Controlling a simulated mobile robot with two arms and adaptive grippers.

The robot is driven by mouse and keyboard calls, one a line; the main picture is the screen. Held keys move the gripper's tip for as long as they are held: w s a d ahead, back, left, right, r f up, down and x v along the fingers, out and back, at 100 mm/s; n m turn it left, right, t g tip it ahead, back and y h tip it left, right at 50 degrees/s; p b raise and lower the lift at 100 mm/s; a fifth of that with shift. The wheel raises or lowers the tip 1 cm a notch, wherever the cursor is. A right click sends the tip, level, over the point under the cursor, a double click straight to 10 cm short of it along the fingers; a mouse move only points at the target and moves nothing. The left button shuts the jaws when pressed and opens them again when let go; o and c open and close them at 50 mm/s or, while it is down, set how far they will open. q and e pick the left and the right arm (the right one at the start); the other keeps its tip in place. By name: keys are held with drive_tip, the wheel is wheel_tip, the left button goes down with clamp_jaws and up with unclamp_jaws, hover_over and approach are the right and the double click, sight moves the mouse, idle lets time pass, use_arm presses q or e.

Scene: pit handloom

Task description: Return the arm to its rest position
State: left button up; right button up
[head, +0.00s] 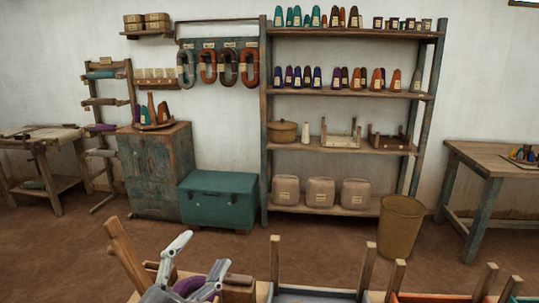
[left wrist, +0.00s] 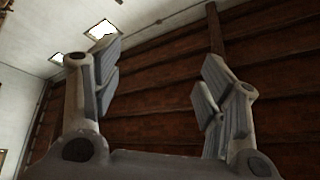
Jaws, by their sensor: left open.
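My left gripper (head: 201,255) is at the bottom of the head view, left of the middle, with its grey fingers pointing up. In the left wrist view my left gripper (left wrist: 158,62) has its two fingers wide apart with nothing between them. Behind them show only a dark wooden ceiling and a pale wall. In the head view a purple item (head: 189,286) lies close to the fingers; I cannot tell if they touch it. My right gripper is in neither view.
A wooden post (head: 124,250) leans up beside the gripper. Open-topped trays, one with a grey floor (head: 315,293), line the bottom edge. Beyond bare floor stand a green chest (head: 218,200), a cabinet (head: 156,170), a tall shelf (head: 345,95), a bin (head: 401,225) and a table (head: 485,160).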

use_arm(q)
drive_tip(key=s+a+f+n+g+y, duration=0.3)
drive_tip(key=a+f+n+y, duration=0.25)
drive_tip(key=f, duration=0.45)
drive_tip(key=s+a+f+n+g+y, duration=0.35)
drive_tip(key=f+n+y, duration=0.25)
drive_tip(key=f, duration=0.4)
drive_tip(key=s+d+f+n+g+h, duration=0.1)
drive_tip(key=s+f+g, duration=0.45)
drive_tip(key=s, duration=0.35)
drive_tip(key=s+f+n+g+h, duration=0.1)
drive_tip(key=s+f+g, duration=0.5)
drive_tip(key=s, duration=0.4)
drive_tip(key=s+a+f+b+x, duration=0.1)
drive_tip(key=s+b+x, duration=0.15)
drive_tip(key=x, duration=1.25)
drive_tip(key=s+a+b+x, duration=0.1)
drive_tip(key=s+x, duration=0.3)
drive_tip(key=x, duration=1.1)
drive_tip(key=s+a+f+g+b, duration=0.1)
drive_tip(key=s+a+f+b, duration=0.1)
drive_tip(key=s+f, duration=1.5)
wheel_tip(320, 180, down, 2)
drive_tip(key=shift+a+f+m+y+b, duration=0.25)
drive_tip(key=shift+m+y+b, duration=0.1)
drive_tip(key=shift+m, duration=0.1)
